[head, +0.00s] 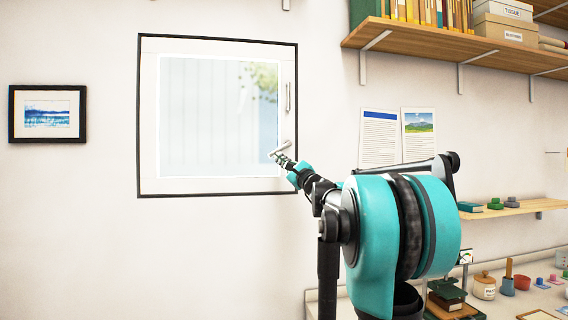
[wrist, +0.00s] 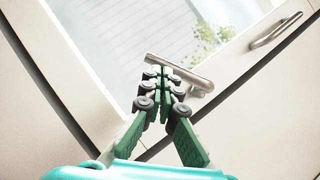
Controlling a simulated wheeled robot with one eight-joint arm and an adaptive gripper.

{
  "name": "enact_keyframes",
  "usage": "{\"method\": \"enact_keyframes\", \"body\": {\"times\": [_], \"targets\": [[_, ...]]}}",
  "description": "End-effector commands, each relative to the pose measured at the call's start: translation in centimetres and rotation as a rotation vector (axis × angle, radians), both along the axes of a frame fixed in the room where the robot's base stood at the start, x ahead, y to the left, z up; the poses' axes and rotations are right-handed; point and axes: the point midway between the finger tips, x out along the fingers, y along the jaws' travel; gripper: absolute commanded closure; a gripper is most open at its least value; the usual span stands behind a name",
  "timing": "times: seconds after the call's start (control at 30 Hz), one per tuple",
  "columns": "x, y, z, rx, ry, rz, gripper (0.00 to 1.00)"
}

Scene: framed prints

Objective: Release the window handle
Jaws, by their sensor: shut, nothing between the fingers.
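The window (head: 218,117) is a light framed pane with a dark outer edge, set in the wall in the head view. A silver lever handle (head: 281,148) sits low on its right side and slants. It also shows in the wrist view (wrist: 194,77), lying across the picture just beyond my fingertips. My gripper (head: 283,160) is shut and empty, with its tips at or very close to the lever. In the wrist view its green fingers (wrist: 161,84) are together; I cannot tell whether they touch the lever. They hide part of the lever and its mount.
A second, fixed-looking silver bar (head: 288,97) stands above the lever on the window's right side. A small framed print (head: 47,114) hangs left. A wooden shelf (head: 470,48) with books and boxes is upper right.

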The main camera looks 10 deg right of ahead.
Motion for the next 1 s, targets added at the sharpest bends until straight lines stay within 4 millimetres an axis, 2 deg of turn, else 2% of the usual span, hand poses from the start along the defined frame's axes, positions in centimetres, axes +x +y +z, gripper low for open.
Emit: {"method": "enact_keyframes", "body": {"times": [0.4, 1.0], "targets": [[0.0, 1.7, 1.8, -0.001, 0.0, 0.001, 1.0], [0.0, 2.2, 2.7, -0.001, 0.0, 0.0, 1.0]]}}
